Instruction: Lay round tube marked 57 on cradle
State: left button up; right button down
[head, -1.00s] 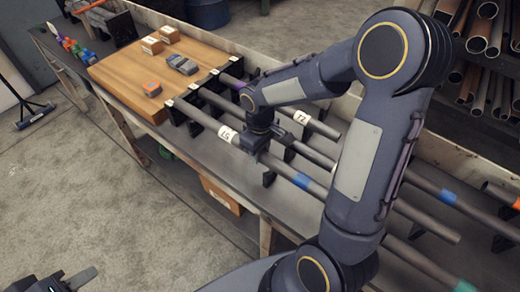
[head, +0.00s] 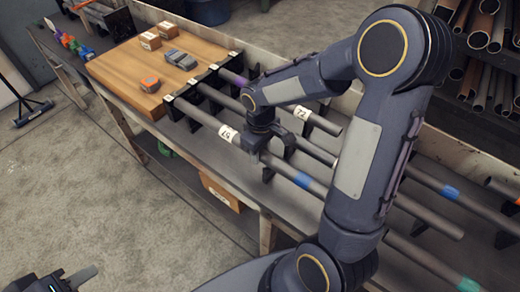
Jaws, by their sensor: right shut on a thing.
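The round tube marked 57 (head: 215,126) is a long grey tube with a white label and a blue band. It runs diagonally along the near side of the bench, over black cradle supports (head: 174,108). I cannot tell whether it touches them. My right gripper (head: 257,150) points down and is shut on the tube, between the label and the blue band. My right forearm hides parts of the tubes behind. My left gripper (head: 76,280) is at the bottom left, away from the bench and partly cut off; its opening is unclear.
A tube marked 72 (head: 325,122) and other tubes lie behind on black supports. A wooden board (head: 125,65) with small boxes and devices is at the bench's left. A pipe rack (head: 485,60) stands at the back right. The floor at left is mostly clear.

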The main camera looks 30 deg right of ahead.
jog(key=shift+f+b, duration=0.45)
jog(key=shift+f, duration=0.1)
dwell(0.4)
jog(key=c, duration=0.9)
grip_release()
jog(key=shift+r+p, duration=0.35)
jog(key=shift+r, duration=3.6)
jog(key=shift+s+r, duration=0.2)
jog(key=shift+r, duration=0.05)
jog(key=s+a+r+m+t+y+p, duration=0.1)
jog(key=s+a+r+m+t+y, duration=0.1)
jog(key=s, duration=0.6)
jog(key=s+a+r+m+t+y+p, duration=0.1)
jog(key=s+a+r+m+t, duration=0.1)
jog(key=s, duration=0.6)
notch_tip(320, 180, up, 3)
jog(key=shift+s+a+r+m+t+y, duration=0.15)
jog(key=shift+m+t+y, duration=0.25)
jog(key=shift+m+t, duration=0.55)
